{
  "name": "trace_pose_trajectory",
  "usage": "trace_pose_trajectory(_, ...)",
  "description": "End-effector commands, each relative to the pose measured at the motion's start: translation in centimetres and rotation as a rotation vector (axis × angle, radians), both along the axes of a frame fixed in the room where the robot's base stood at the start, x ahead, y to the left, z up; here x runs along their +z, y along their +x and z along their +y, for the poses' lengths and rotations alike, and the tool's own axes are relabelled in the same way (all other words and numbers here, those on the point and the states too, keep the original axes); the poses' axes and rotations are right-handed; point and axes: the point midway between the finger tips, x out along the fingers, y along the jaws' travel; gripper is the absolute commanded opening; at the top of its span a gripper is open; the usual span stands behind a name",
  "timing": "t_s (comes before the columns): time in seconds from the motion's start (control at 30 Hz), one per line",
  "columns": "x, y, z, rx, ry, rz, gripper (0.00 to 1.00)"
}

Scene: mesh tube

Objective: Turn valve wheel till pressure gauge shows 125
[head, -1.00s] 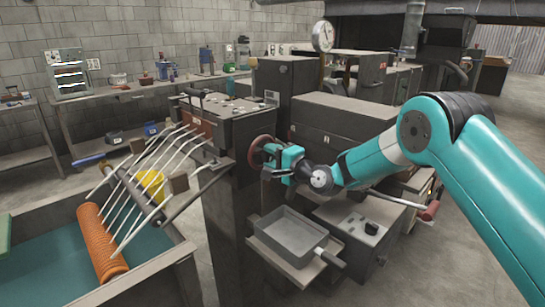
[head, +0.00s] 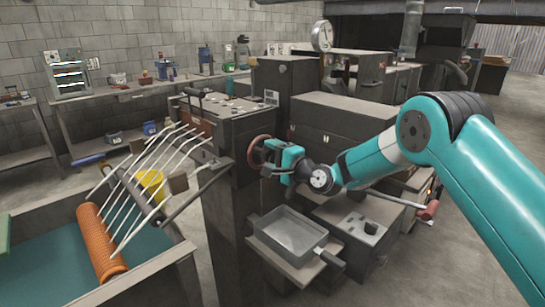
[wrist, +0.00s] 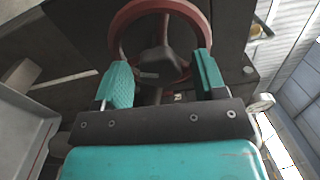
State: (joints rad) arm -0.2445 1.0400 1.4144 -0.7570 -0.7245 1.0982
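The valve wheel (head: 256,150) is a dark red ring on the side of the grey machine cabinet. In the wrist view the red rim (wrist: 160,7) arches above a dark hub with spokes. My gripper (head: 277,157) is at the wheel in the head view. In the wrist view my gripper (wrist: 163,60) has its two teal fingers wide apart, one at each side of the lower rim, with the hub between them. I cannot tell whether they touch the rim. The pressure gauge (head: 322,36) is a round white dial on top of the machinery; its reading is too small to make out.
A grey tray (head: 288,236) with a handle sits on a shelf below my gripper. A red-ended lever (head: 428,210) sticks out beneath my arm. An orange mesh tube (head: 100,245) lies at left under white rods. A workbench (head: 150,92) stands along the back wall.

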Motion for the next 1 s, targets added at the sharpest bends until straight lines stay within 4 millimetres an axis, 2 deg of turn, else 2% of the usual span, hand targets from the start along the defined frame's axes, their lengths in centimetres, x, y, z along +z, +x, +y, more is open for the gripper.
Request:
trace_pose_trajectory(0.17,0.0,-0.2,-0.1,0.0,0.0,0.0,0.65)
trace_pose_trajectory(0.37,-0.2,-1.9,-2.0,-0.002,0.0,0.002,0.65)
trace_pose_trajectory(0.8,-0.5,-9.5,-9.7,-0.004,0.001,0.003,0.65)
trace_pose_trajectory(1.0,-0.2,-11.6,-11.8,-0.003,0.0,0.0,0.65)
